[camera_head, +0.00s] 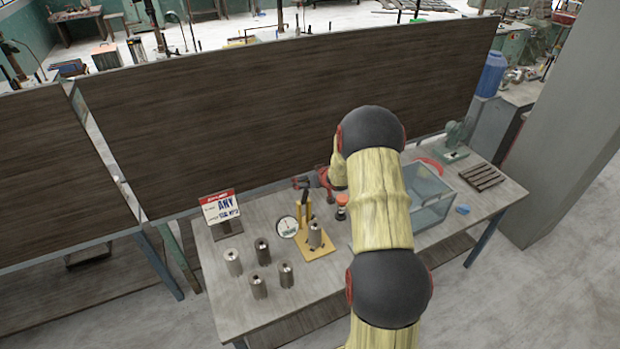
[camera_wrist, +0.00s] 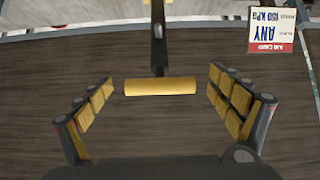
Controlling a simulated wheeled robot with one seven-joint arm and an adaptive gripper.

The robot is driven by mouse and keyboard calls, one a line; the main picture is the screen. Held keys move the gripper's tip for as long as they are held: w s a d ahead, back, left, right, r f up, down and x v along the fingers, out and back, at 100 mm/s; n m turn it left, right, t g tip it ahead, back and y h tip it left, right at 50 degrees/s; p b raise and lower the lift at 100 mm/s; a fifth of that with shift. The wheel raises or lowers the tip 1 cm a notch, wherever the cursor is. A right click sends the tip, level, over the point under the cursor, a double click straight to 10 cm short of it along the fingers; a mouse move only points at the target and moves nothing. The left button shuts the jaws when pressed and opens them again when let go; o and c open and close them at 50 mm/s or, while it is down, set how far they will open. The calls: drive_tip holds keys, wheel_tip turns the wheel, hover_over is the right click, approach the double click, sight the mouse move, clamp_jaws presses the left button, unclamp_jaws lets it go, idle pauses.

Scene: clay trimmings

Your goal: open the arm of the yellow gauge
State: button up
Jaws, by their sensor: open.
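The yellow gauge stands on the table in the head view, with a yellow base plate (camera_head: 325,250), upright yellow arm parts (camera_head: 304,214) and a round white dial (camera_head: 287,227) at its left. A metal cylinder (camera_head: 315,236) stands on the base. In the wrist view a yellow bar (camera_wrist: 160,86) on a dark stem lies crosswise between the fingers of my gripper (camera_wrist: 160,104). It looks like the handle of the gauge's arm. My gripper is open, with a gap between the bar and each finger. My arm hides part of the table in the head view.
Several metal cylinders (camera_head: 258,286) stand at the table's front left. A sign (camera_head: 220,208) stands behind them and also shows in the wrist view (camera_wrist: 273,29). A clear box (camera_head: 432,200), a fan (camera_head: 453,140) and a slatted rack (camera_head: 481,177) are to the right. Dark panels (camera_head: 250,110) rise behind.

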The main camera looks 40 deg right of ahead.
drive_tip(key=shift+s, duration=0.1)
drive_tip(key=v, duration=1.2)
idle(0.4)
